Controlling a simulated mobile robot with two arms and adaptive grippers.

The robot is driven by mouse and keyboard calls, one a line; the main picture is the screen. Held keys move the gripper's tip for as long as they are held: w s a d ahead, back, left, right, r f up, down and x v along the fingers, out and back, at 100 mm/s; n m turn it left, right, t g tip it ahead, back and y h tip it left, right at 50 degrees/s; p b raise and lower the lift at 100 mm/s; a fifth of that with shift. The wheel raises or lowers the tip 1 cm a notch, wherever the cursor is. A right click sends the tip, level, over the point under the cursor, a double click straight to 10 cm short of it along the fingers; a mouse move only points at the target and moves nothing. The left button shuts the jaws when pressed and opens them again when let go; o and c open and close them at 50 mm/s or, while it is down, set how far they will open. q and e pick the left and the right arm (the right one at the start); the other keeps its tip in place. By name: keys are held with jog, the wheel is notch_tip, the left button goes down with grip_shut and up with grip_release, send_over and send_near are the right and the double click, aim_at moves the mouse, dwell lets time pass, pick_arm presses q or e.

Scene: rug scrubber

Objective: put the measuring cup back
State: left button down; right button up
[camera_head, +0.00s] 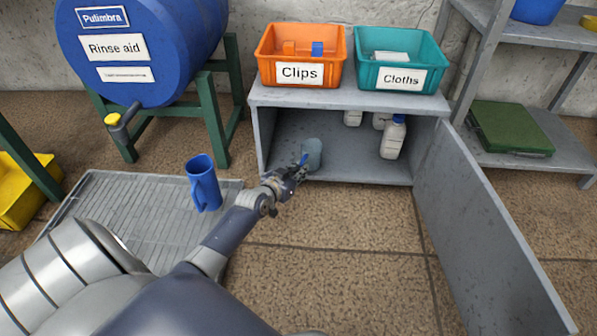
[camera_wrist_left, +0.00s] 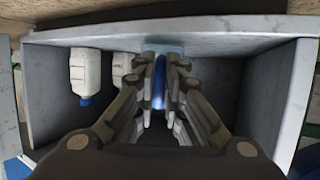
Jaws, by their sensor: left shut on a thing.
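The measuring cup (camera_head: 313,153) is a grey-blue, see-through cup with a blue handle. It is just inside the front left of the open grey cabinet (camera_head: 350,98). My left gripper (camera_head: 299,170) is shut on its blue handle, reaching in from the front. In the left wrist view the handle (camera_wrist_left: 158,82) shows between the two fingers, and the pale cup body (camera_wrist_left: 163,47) is beyond them. I cannot tell whether the cup touches the cabinet floor. My right gripper is not in view.
White bottles, one with a blue cap (camera_head: 393,138), stand inside the cabinet to the right. The open door (camera_head: 485,235) extends forward at right. An orange Clips bin (camera_head: 300,88) and a teal Cloths bin (camera_head: 365,76) sit on top. A blue jug (camera_head: 204,185) stands on a grey tray (camera_head: 120,205).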

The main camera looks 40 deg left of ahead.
pick_arm(q)
jog(key=shift+f, duration=0.35)
jog(key=c, duration=1.6)
grip_release()
jog(key=v, duration=1.2)
